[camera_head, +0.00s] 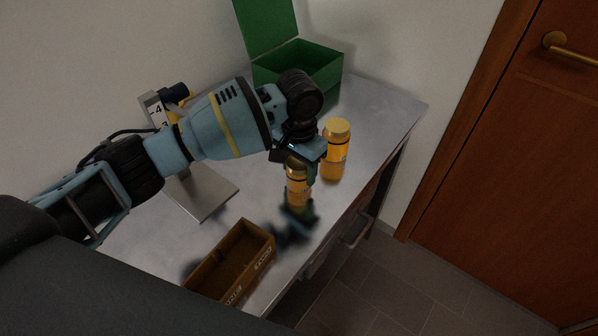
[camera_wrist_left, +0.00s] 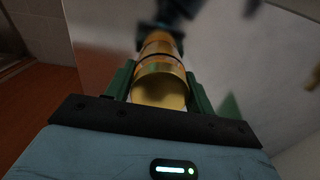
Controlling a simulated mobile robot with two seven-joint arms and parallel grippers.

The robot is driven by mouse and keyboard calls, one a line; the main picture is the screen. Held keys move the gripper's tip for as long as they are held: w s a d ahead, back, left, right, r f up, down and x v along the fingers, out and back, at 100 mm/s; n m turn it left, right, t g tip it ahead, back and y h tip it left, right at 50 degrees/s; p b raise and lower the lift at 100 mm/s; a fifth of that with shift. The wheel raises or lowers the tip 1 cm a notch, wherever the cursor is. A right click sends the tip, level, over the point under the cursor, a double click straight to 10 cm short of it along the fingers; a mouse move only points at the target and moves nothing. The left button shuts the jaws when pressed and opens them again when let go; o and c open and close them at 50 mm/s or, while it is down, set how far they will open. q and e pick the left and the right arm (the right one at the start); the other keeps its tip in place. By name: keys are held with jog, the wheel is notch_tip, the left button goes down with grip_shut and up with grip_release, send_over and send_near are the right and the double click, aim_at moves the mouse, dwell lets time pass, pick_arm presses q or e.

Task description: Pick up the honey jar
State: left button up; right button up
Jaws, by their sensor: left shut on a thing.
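The honey jar (camera_head: 297,186), amber with a label, is in my left gripper (camera_head: 303,167), which is shut on it from above. It is upright over the metal table; whether its base touches the top is hard to tell. In the left wrist view the jar's gold lid (camera_wrist_left: 160,88) sits between the green fingers of my left gripper (camera_wrist_left: 160,85). A second, similar amber jar (camera_head: 335,152) with a yellow lid stands just right of it, apart from it. My right gripper is not in view.
A brown wooden box (camera_head: 262,262) stands at the table's near edge. A green open-lidded box (camera_head: 325,66) is at the back. A scale-like stand with a metal plate (camera_head: 212,198) is at the left. The metal table (camera_head: 385,110) ends at the right, near a wooden door (camera_head: 510,150).

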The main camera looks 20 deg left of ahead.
pick_arm(q)
jog(key=shift+r, duration=0.2)
jog(key=shift+r, duration=0.7)
jog(key=shift+d+r, duration=0.25)
jog(key=shift+r, duration=0.8)
jog(key=s+d+r, duration=0.1)
jog(key=s+d, duration=0.7)
jog(key=d, duration=0.5)
jog(key=shift+d+p, duration=0.25)
jog(key=shift+p, duration=0.2)
jog(key=shift+a+r, duration=0.1)
